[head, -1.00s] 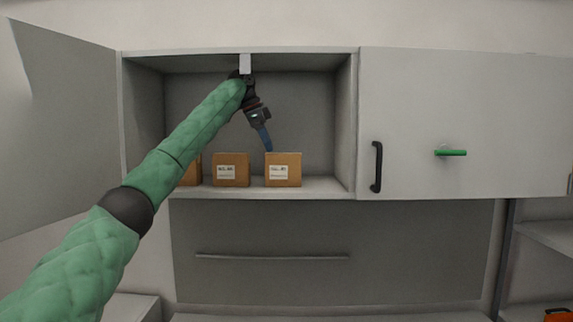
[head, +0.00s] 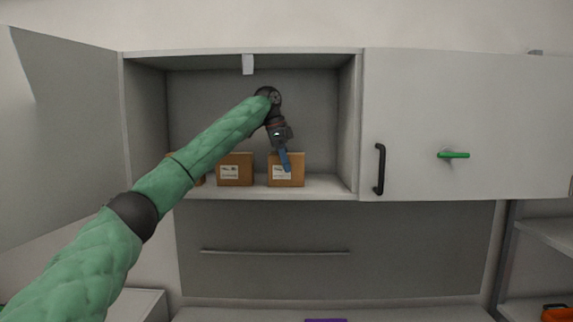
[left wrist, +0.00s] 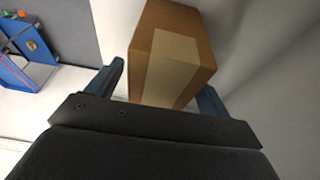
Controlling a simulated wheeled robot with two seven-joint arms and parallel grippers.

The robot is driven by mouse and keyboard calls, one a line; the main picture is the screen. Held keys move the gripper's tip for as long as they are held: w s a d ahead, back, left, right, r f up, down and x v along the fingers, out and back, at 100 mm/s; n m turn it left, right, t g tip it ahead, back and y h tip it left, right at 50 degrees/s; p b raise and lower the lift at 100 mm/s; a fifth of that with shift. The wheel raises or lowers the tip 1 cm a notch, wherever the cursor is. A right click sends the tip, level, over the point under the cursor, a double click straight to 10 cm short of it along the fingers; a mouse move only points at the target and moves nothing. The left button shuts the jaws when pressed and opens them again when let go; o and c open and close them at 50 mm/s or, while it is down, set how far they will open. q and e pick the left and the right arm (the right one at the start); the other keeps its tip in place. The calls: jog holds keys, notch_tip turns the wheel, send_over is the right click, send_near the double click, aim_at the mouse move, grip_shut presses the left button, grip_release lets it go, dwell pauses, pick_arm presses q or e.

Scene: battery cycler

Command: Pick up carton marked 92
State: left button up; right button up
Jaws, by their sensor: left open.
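Several brown cartons stand in a row on the shelf of the open wall cabinet. In the head view, the right carton (head: 291,181) and the middle carton (head: 235,177) carry white labels too small to read. A left carton (head: 199,181) is mostly hidden behind my left arm. My left gripper (head: 285,162) is open, its blue fingers pointing down in front of the right carton. In the left wrist view, a brown carton (left wrist: 205,50) with a paler patch lies between the open fingers of the left gripper (left wrist: 163,82). I cannot tell whether they touch it. My right gripper is not in view.
The cabinet's left door (head: 65,130) is swung open. The right door (head: 470,120) is closed, with a black handle (head: 380,169) and a green lever (head: 453,155). The cabinet's side wall (head: 347,125) stands just right of the right carton. A blue frame (left wrist: 25,55) shows in the wrist view.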

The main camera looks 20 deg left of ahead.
pick_arm(q)
jog(key=shift+p+x, duration=0.4)
jog(key=shift+x, duration=0.75)
jog(key=shift+f, duration=0.15)
jog(key=c, duration=1.2)
jog(key=shift+r, duration=0.2)
